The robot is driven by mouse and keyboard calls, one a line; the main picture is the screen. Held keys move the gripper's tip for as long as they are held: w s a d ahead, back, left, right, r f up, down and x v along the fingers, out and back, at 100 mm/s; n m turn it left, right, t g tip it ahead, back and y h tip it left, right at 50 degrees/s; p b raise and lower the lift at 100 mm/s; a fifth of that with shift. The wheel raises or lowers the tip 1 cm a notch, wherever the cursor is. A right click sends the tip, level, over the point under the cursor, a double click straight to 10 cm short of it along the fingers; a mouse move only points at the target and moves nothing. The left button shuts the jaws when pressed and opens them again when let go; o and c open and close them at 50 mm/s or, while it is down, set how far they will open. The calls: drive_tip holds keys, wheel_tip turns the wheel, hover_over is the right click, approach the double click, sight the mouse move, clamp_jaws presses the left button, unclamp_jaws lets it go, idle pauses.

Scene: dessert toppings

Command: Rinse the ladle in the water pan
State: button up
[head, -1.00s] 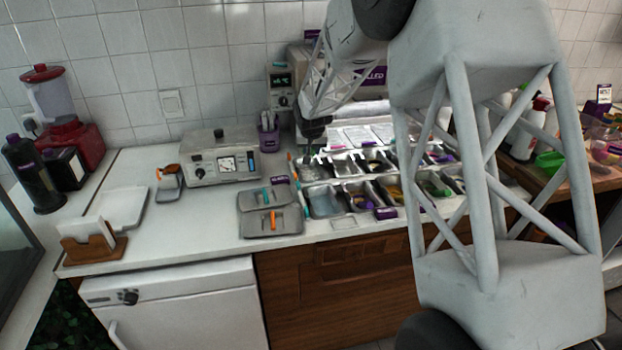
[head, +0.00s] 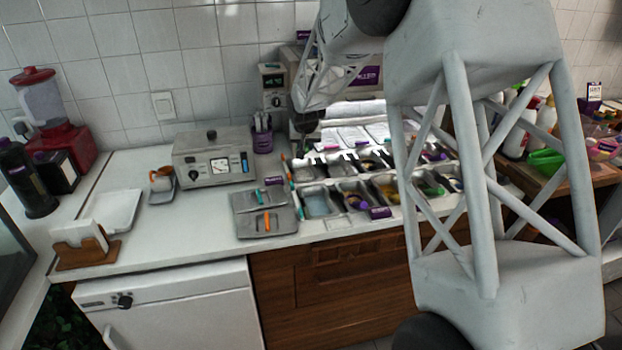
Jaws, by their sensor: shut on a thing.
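The water pan (head: 318,204) appears to be the pale bluish metal pan at the front left of the topping rack. My gripper (head: 305,128) is small and dark in the head view, above the back left of the rack and behind the water pan. It is shut on a thin thing that hangs below it, most likely the ladle. The ladle's bowl is too small and dark to make out. I cannot tell whether it touches a pan.
Several topping pans (head: 352,198) stand in two rows, partly hidden by my arm. Two grey lidded trays (head: 268,222) lie left of the rack. A metal appliance (head: 213,158) and a purple cup of utensils (head: 263,140) stand behind.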

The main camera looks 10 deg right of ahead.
drive_tip(key=shift+s+d+r+g, duration=0.1)
drive_tip(key=shift+s+d+g, duration=0.1)
drive_tip(key=shift+s, duration=0.2)
drive_tip(key=shift+s+d+r+g, duration=0.1)
drive_tip(key=shift+s+g, duration=0.1)
drive_tip(key=shift+s, duration=0.15)
drive_tip(key=s+r+n+g, duration=0.1)
drive_tip(key=s+r+g, duration=0.2)
drive_tip(key=s, duration=0.3)
drive_tip(key=s+d+r+n+g, duration=0.1)
drive_tip(key=s+r+g, duration=0.2)
drive_tip(key=s, duration=0.3)
drive_tip(key=shift+d+g+y, duration=0.25)
drive_tip(key=shift+g+y, duration=0.15)
drive_tip(key=shift+g, duration=0.5)
drive_tip(key=shift+f, duration=0.2)
